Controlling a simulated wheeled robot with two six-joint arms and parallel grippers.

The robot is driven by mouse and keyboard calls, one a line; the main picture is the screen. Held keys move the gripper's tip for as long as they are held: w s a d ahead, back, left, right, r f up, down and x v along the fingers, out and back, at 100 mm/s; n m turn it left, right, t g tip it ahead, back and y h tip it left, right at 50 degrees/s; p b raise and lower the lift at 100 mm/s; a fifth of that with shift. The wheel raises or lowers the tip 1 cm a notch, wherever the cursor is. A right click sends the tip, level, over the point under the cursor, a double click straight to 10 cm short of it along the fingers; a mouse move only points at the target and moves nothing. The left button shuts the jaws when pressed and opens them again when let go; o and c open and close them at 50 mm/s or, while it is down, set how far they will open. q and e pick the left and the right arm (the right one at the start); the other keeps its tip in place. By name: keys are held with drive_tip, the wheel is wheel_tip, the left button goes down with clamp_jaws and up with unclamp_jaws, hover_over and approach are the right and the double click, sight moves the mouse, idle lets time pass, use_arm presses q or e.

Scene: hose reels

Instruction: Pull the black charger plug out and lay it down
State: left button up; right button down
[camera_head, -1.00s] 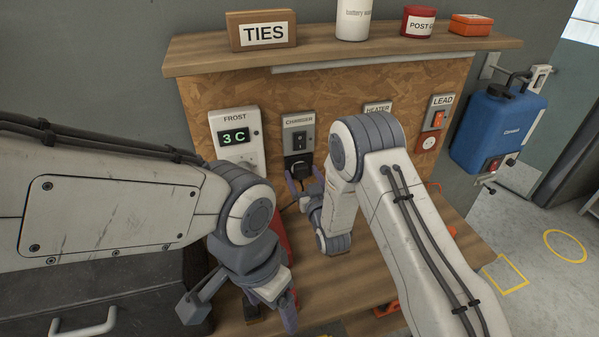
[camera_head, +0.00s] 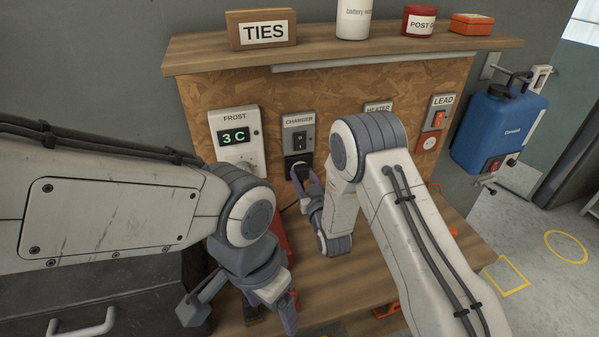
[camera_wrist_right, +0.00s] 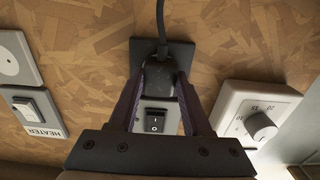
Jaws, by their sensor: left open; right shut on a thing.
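The black charger plug (camera_head: 303,171) is at the dark socket under the CHARGER switch (camera_head: 299,138). It also shows in the right wrist view (camera_wrist_right: 157,76), with its black cable (camera_wrist_right: 161,25) running up the picture. My right gripper (camera_head: 307,183) has its purple fingers shut on the plug's sides, in front of the socket. A pale rim of the socket face (camera_head: 294,165) shows beside the plug; I cannot tell whether the pins are still in. My left gripper (camera_head: 243,308) is open and empty, low over the bench, away from the plug.
The FROST unit (camera_head: 235,139) is left of the charger panel, and the HEATER (camera_head: 378,108) and LEAD (camera_head: 436,125) panels are to its right. A shelf (camera_head: 340,51) overhangs the board. The wooden bench (camera_head: 345,287) below has bare room; a red object (camera_head: 281,238) stands behind my left gripper.

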drive_tip(key=shift+v, duration=2.85)
